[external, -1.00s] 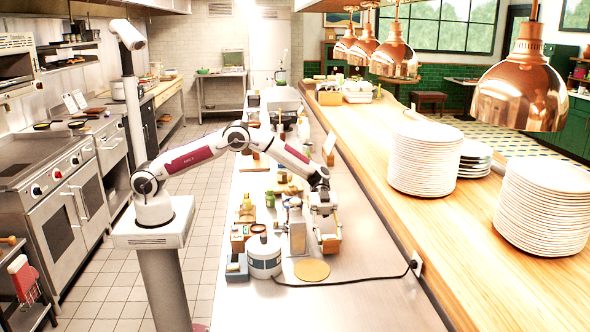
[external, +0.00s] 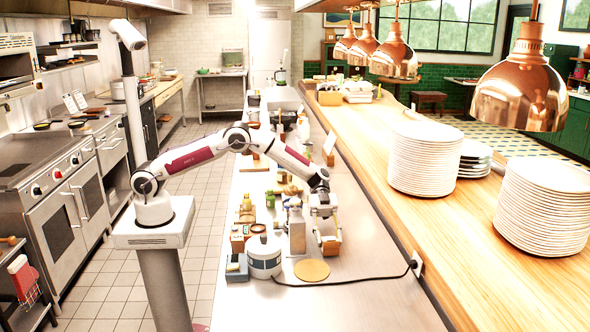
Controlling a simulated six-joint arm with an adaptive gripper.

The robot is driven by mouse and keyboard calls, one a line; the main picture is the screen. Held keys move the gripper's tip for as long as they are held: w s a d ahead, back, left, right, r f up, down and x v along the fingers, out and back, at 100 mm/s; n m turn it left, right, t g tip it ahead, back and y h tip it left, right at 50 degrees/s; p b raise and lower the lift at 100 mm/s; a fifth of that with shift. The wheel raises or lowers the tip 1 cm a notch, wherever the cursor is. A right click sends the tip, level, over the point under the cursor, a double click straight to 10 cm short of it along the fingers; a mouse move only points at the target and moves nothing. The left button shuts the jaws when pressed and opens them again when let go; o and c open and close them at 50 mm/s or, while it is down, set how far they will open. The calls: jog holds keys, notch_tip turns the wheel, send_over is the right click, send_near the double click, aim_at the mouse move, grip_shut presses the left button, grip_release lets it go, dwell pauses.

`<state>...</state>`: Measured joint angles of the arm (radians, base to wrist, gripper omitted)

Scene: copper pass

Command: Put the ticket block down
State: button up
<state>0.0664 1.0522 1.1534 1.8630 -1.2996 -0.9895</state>
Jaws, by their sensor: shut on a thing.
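A white round pot (external: 264,258) with a dark cable and a round tan board (external: 312,270) stand in front. Plate stacks (external: 424,160) stand on the raised wooden pass (external: 440,240). The counter's front right is mostly clear.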

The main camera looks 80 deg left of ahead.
jog(key=shift+f, duration=0.4)
jog(key=o, duration=1.2)
jog(key=shift+o, duration=0.2)
jog(key=shift+a, duration=0.15)
jog(key=shift+a+r, duration=0.25)
jog(key=shift+a, duration=0.25)
jog(key=shift+v, duration=1)
notch_tip(320, 180, up, 6)
jog(key=shift+d+f, duration=0.15)
jog(key=shift+f, duration=0.05)
jog(key=shift+r, duration=0.65)
